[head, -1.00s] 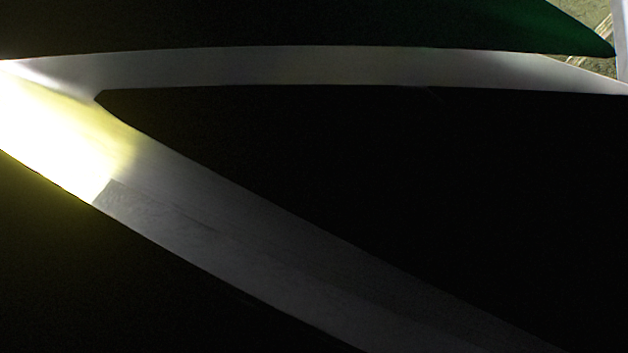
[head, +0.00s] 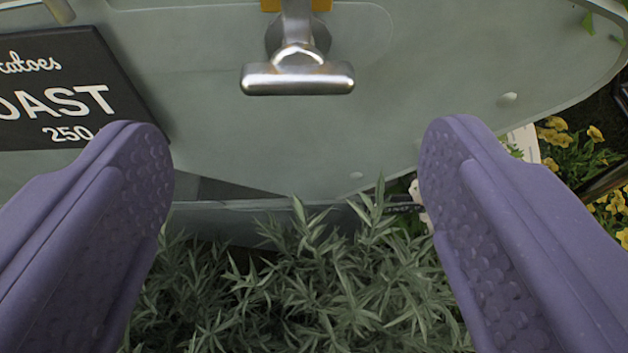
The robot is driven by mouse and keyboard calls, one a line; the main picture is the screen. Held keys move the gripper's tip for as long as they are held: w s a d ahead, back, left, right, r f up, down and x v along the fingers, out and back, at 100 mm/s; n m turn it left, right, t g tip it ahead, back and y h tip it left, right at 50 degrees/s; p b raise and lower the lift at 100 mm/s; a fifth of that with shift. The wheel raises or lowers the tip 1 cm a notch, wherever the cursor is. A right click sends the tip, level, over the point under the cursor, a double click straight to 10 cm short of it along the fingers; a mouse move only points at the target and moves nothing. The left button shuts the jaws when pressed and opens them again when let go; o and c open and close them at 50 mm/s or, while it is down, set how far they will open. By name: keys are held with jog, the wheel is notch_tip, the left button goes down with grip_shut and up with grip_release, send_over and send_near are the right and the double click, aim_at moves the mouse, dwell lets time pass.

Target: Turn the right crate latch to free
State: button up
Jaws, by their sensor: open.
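A metal latch (head: 297,78) with a T-shaped handle shows at the top middle of the head view, its bar lying level across the picture. It is mounted on a grey-green crate panel (head: 230,130), with a bit of yellow behind its stem at the top edge. I cannot tell whether this is the right latch. My gripper (head: 296,150) is open, one purple textured finger at the left and one at the right. The fingers are wide apart and empty. The latch lies between them sideways, above the fingertips in the picture, and neither finger touches it.
A black sign (head: 70,90) with white lettering hangs on the panel at the left, close to the left fingertip. Green leafy plants (head: 300,290) fill the lower middle between the fingers. Yellow flowers (head: 560,135) stand at the right behind the right finger.

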aim_at(292, 92)
jog(key=b+x, duration=0.2)
jog(key=x, duration=0.2)
jog(key=shift+w+f, duration=0.2)
jog(key=shift+f, duration=0.05)
jog(key=shift+w, duration=0.5)
jog(key=c, duration=1)
jog(key=shift+c, duration=0.2)
jog(key=n+h, duration=0.3)
jog(key=n, duration=0.1)
jog(key=shift+a+f, duration=0.15)
jog(key=shift+a, duration=0.15)
jog(key=n+h, duration=0.1)
jog(key=n, duration=0.1)
jog(key=shift+a+f+n+t, duration=0.1)
jog(key=shift+n+t, duration=0.3)
jog(key=shift+f+n+t+h, duration=0.1)
jog(key=shift+n+t+h, duration=0.3)
jog(key=shift+n+h, duration=0.75)
jog(key=shift+n+y, duration=0.25)
jog(key=shift+n, duration=0.1)
